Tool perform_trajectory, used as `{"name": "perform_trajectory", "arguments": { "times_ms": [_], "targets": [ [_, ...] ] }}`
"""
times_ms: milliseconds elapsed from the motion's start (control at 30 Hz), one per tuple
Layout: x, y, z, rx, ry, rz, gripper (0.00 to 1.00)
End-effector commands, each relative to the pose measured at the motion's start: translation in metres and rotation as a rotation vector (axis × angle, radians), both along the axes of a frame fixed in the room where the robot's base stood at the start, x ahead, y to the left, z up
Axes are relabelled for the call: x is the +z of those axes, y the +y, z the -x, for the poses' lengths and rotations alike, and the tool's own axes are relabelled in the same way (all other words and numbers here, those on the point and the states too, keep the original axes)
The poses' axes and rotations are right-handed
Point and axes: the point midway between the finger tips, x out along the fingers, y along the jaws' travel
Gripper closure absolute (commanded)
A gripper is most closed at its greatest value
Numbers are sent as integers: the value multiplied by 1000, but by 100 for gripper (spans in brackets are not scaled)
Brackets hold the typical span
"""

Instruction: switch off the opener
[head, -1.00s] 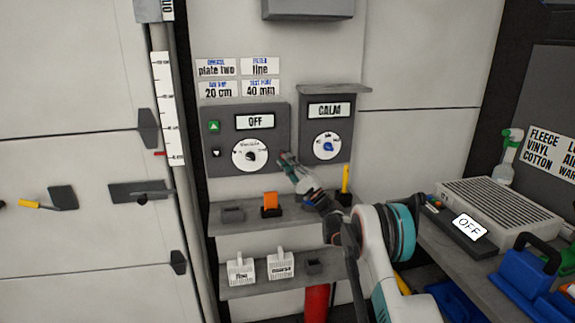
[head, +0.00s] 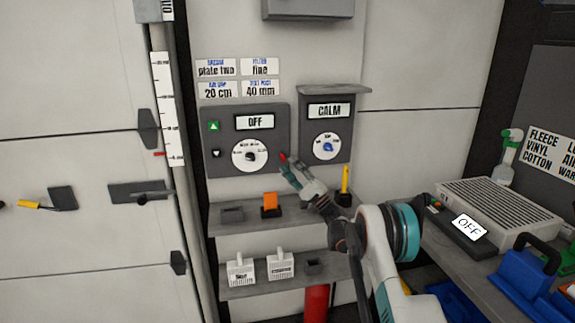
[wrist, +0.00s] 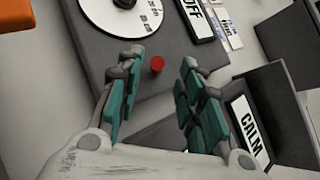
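A dark grey control panel (head: 272,140) on the wall carries a dial (head: 249,155), green and dark arrow buttons, and a display (head: 254,122) reading OFF. A red button (head: 284,156) sits at its lower right corner. No label naming the opener is readable. My gripper (head: 287,166) is close to this corner. In the wrist view my gripper (wrist: 158,88) is open and empty, its teal-padded fingers apart, with the red button (wrist: 157,64) showing between and beyond them. I cannot tell whether anything touches the panel.
A second panel (head: 340,150) reading CALM is just right of my gripper. A shelf (head: 225,228) below holds an orange item (head: 270,202) and a yellow item (head: 345,180). At right, a bench device has its own OFF display (head: 469,227).

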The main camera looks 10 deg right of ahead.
Motion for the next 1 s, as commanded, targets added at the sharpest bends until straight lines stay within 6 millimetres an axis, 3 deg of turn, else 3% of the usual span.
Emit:
{"name": "perform_trajectory", "arguments": {
  "times_ms": [300, 500, 1000],
  "targets": [
    [-38, -35, 39, -1, 0, 0, 66],
    [-52, -46, 54, 1, 0, 0, 66],
    [-51, -46, 57, 3, 4, 12, 66]
  ]
}}
